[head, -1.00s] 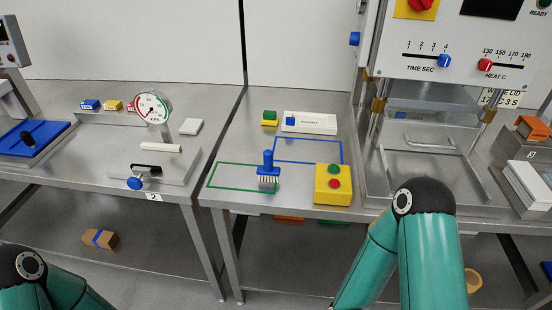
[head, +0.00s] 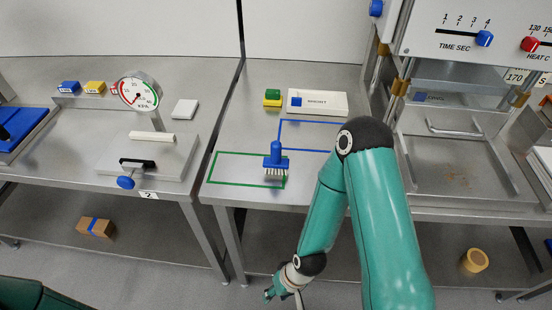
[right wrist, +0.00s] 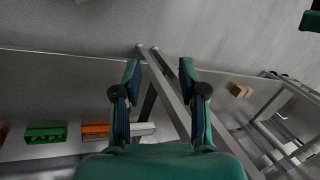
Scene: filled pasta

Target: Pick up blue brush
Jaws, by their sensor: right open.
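The blue brush (head: 276,161) stands upright on the right steel table, handle up and pale bristles down, at the right end of the green outlined rectangle (head: 232,185). Part of the blue outlined rectangle (head: 300,121) behind it is covered by my right arm. My right gripper (head: 283,297) hangs low in front of the table's front edge, below and apart from the brush. In the right wrist view its two fingers (right wrist: 160,75) are spread with nothing between them. The brush is not seen in that view. My left gripper is out of view.
A green and yellow sponge-like block (head: 272,98) and a white box (head: 318,103) lie behind the brush. The press (head: 470,45) stands at right. A gauge device (head: 140,92) is on the left table. Green (right wrist: 46,132) and orange (right wrist: 95,130) items lie low.

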